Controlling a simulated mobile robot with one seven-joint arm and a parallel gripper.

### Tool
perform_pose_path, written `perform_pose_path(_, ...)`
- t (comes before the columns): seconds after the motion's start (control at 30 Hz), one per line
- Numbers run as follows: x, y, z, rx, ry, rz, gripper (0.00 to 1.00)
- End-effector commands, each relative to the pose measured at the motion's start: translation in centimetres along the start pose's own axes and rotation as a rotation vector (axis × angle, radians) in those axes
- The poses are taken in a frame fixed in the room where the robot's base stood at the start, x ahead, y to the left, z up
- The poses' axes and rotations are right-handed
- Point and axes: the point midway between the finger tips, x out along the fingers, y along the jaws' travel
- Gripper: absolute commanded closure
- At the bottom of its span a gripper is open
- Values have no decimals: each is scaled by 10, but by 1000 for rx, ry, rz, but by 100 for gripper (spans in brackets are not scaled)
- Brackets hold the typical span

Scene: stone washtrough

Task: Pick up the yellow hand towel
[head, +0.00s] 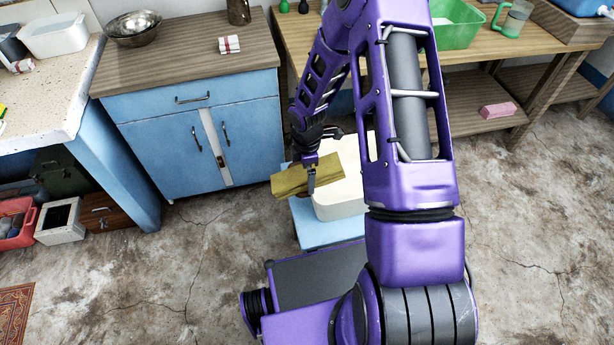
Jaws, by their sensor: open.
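The yellow hand towel (288,184) is a folded, flat olive-yellow piece at the middle of the head view. It lies at the left rim of a white basin (345,198), partly over it; whether it rests on the rim cannot be told. The basin stands on a light blue stool (325,231). My gripper (311,180) points down at the towel, and a finger crosses in front of its middle. The gripper is open; its far finger is hidden, and contact with the towel cannot be made out. My arm hides the basin's right side.
A blue cabinet (190,143) with a wooden top stands behind on the left. A wooden table (470,52) with a green tub (458,30) stands at the back right. A stone-topped counter (60,90) is at the far left. Floor on both sides is mostly clear.

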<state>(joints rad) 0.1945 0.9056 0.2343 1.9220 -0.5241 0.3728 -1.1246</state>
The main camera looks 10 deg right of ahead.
Motion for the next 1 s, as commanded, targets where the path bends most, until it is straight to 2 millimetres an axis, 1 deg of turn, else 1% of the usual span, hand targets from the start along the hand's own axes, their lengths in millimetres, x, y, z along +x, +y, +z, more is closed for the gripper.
perform_pose_path(0.2,1,0,0,0,0,0,0)
perform_pose_path(0.23,1,0,0,0,0,0,4)
perform_pose_path(0.37,1,0,0,-1,0,0,27)
perform_pose_path(0.4,1,0,0,-1,0,0,34)
perform_pose_path(0.47,1,0,0,-1,0,0,45)
perform_pose_path(0.5,1,0,0,-1,0,0,52)
perform_pose_path(0.57,1,0,0,-1,0,0,63)
perform_pose_path(0.6,1,0,0,-1,0,0,70)
perform_pose_path(0.67,1,0,0,-1,0,0,81)
perform_pose_path(0.7,1,0,0,-1,0,0,88)
perform_pose_path(0.77,1,0,0,-1,0,0,99)
perform_pose_path(1.0,0,1,0,-1,0,1,100)
